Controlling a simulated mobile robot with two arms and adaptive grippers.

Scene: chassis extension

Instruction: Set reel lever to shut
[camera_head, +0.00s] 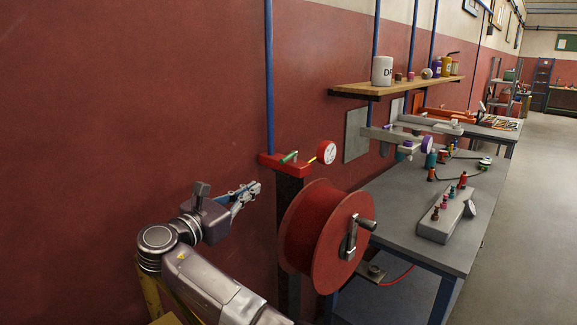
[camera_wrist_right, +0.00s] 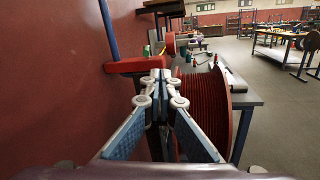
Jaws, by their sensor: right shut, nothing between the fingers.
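A red hose reel (camera_head: 328,230) stands beside the table, with a grey crank handle (camera_head: 350,240) on its side face. Behind it, a red block (camera_head: 285,164) sits on a dark post and carries a small green lever (camera_head: 289,157). A round gauge (camera_head: 327,152) is at its right end. My right gripper (camera_head: 256,186) is shut and empty, in front of and below the block and left of the reel, apart from the lever. In the right wrist view, my right gripper (camera_wrist_right: 159,78) points toward the red block (camera_wrist_right: 141,65), with the reel (camera_wrist_right: 206,100) to its right. My left gripper is not in view.
A blue pipe (camera_head: 269,80) rises from the block along the red wall. A grey table (camera_head: 415,200) to the right holds a box with several coloured knobs (camera_head: 447,215). A wooden shelf (camera_head: 395,88) hangs above. Floor at the far right is clear.

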